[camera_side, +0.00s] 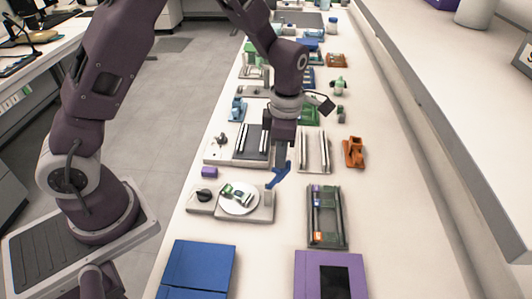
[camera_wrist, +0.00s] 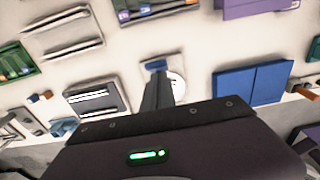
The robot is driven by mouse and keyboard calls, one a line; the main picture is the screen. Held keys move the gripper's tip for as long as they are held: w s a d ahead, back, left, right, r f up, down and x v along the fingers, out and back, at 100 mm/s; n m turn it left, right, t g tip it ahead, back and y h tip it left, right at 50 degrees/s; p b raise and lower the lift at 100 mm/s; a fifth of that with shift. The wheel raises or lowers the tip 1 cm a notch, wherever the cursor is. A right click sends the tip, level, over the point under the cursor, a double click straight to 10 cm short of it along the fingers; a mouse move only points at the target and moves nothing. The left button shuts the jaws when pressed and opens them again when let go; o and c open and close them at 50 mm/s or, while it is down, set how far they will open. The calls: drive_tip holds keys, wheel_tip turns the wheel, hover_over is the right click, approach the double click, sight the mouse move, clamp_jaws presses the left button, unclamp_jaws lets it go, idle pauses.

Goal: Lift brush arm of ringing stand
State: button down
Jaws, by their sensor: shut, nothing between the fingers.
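The ringing stand (camera_side: 202,208) is a pale base with a black knob at its left end and a white round turntable (camera_side: 238,210). A green and white piece (camera_side: 230,192) lies on the turntable. The blue brush arm (camera_side: 280,176) slants upward at the stand's right end, above a short post. My gripper (camera_side: 284,160) points down right at the brush arm, its fingers shut and empty; whether they touch the arm I cannot tell. In the wrist view, the blue arm (camera_wrist: 155,64) shows just beyond the fingertips (camera_wrist: 158,76), and the fingers partly hide the turntable (camera_wrist: 178,82).
A tray with purple and orange pieces (camera_side: 316,240) lies to the right. A blue box (camera_side: 200,266) and a purple box (camera_side: 305,272) are in front. A small purple block (camera_side: 209,172) and a railed rack (camera_side: 313,168) stand nearby. An orange holder (camera_side: 353,155) is further right.

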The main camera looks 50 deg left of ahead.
drive_tip(key=shift+w+d+f, duration=0.1)
drive_tip(key=shift+w+d, duration=0.25)
drive_tip(key=shift+w, duration=0.05)
